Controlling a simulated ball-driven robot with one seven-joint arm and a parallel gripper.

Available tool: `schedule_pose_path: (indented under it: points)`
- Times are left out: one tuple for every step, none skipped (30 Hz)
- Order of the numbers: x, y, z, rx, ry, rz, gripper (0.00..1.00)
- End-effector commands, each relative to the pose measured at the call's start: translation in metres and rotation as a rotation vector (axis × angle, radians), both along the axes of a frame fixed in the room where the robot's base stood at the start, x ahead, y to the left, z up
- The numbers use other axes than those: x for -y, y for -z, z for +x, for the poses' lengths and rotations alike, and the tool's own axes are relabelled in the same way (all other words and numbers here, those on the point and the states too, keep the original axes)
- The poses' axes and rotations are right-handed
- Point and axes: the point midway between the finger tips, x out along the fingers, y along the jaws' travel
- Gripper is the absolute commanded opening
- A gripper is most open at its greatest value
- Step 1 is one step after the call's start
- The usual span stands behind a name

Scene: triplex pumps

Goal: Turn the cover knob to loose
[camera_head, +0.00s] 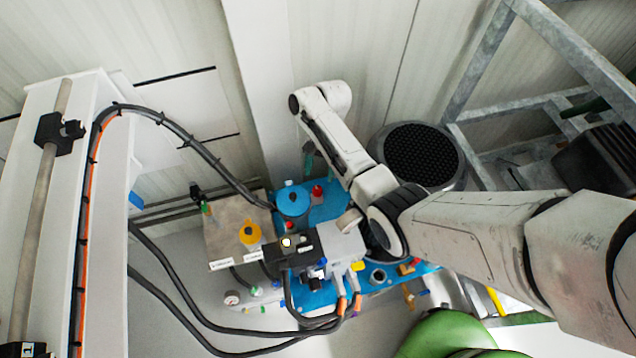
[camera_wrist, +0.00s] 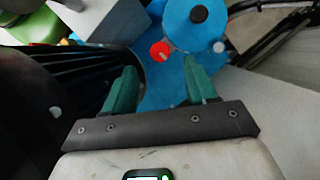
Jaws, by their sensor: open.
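A round blue cover (camera_head: 292,203) sits on the blue pump deck, with a small knob on top that shows dark in the wrist view (camera_wrist: 198,14). I take this as the cover knob; no label on it is readable. A red knob (camera_head: 317,191) sits beside the cover and also shows in the wrist view (camera_wrist: 160,51). My gripper (camera_wrist: 160,66) has two teal fingers spread apart with nothing between them. The red knob appears just beyond the fingertips; the cover lies farther ahead and to the right. In the head view my gripper (camera_head: 309,160) is above the cover, partly hidden by my arm.
Black hoses (camera_head: 185,300) loop across the left and front. A black ribbed cylinder (camera_head: 418,156) stands close right of my forearm. Metal framing (camera_head: 545,40) fills the upper right.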

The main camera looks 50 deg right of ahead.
Motion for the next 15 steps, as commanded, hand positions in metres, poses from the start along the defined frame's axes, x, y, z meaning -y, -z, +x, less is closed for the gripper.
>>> schedule_pose_path:
  points:
    - [-0.004,0.010,-0.002,-0.003,-0.001,0.001,0.57]
    - [-0.006,0.015,-0.003,-0.003,-0.001,0.001,0.57]
    - [-0.008,0.021,-0.004,-0.002,-0.001,0.000,0.57]
    - [-0.010,0.026,-0.004,-0.002,-0.001,0.000,0.57]
    - [-0.011,0.030,-0.005,-0.003,-0.001,0.000,0.57]
    - [-0.013,0.035,-0.006,-0.002,-0.001,0.000,0.57]
    - [-0.015,0.039,-0.006,-0.001,-0.001,0.001,0.57]
    - [-0.016,0.042,-0.007,-0.002,-0.001,0.000,0.57]
    - [-0.017,0.045,-0.007,-0.001,0.000,0.001,0.57]
    - [-0.018,0.048,-0.008,0.000,0.000,0.001,0.57]
    - [-0.019,0.049,-0.008,0.000,0.000,0.001,0.57]
    - [-0.020,0.051,-0.008,0.000,0.000,0.001,0.57]
    - [-0.020,0.052,-0.008,0.000,0.000,0.001,0.57]
    - [-0.021,0.053,-0.009,0.000,0.000,0.001,0.57]
    - [-0.021,0.054,-0.009,0.000,0.000,0.000,0.57]
